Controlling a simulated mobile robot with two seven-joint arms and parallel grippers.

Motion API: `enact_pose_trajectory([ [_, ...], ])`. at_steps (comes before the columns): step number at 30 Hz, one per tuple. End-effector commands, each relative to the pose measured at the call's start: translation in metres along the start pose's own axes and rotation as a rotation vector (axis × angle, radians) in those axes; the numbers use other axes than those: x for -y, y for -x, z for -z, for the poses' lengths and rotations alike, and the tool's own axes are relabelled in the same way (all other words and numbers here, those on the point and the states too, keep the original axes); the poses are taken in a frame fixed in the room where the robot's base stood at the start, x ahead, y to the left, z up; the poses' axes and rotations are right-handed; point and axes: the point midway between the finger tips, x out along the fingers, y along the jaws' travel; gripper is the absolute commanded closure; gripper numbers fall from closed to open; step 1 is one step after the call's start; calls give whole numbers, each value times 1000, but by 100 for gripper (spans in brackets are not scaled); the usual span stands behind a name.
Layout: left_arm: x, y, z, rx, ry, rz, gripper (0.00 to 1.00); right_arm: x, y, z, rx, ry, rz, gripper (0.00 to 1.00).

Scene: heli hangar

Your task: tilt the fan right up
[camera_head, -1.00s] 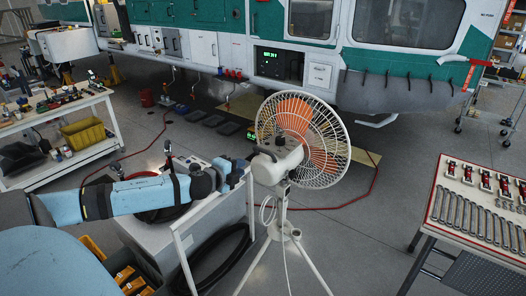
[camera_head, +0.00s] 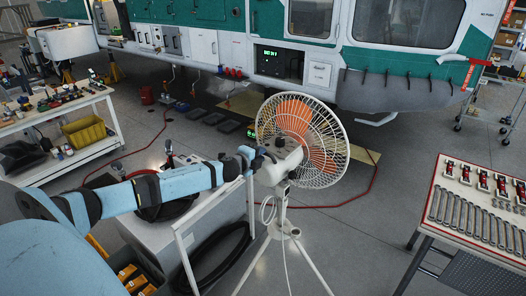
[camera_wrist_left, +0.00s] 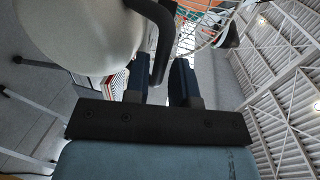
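The white fan has an orange-bladed round cage (camera_head: 325,130) facing away from me toward the helicopter. Its white motor housing (camera_head: 284,172) sits at the back, on a white tripod stand (camera_head: 283,232). My left gripper (camera_head: 262,158) is at the back of the housing, and the wrist partly covers the contact. In the left wrist view the housing (camera_wrist_left: 80,35) fills the upper left. A black curved handle (camera_wrist_left: 163,35) comes off it and its end lies between my two fingers (camera_wrist_left: 160,85). Gaps show beside the handle, so the fingers look open around it. My right gripper is out of view.
A grey cart (camera_head: 150,238) with a white frame and a black hose stands left of the fan. A tool table (camera_head: 437,230) with wrenches is at the right. The green and white helicopter (camera_head: 405,95) is behind. A red hose (camera_head: 345,205) lies on the floor.

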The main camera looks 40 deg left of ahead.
Motion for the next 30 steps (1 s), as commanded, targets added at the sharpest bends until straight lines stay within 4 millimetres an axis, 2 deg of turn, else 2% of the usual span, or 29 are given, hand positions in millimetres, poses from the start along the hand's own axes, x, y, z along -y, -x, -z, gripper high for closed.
enact_pose_trajectory([
  [6, 1, -21, 0, 1, 1, 1, 76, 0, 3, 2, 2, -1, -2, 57],
  [17, -1, -25, 0, 0, 0, 0, 76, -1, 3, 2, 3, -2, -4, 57],
  [20, 0, -25, 0, 0, 0, 0, 99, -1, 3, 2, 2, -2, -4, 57],
  [26, -2, -25, 0, 0, 0, 0, 100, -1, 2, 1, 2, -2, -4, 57],
  [30, -12, -24, 1, -2, 2, 17, 100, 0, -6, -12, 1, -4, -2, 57],
])
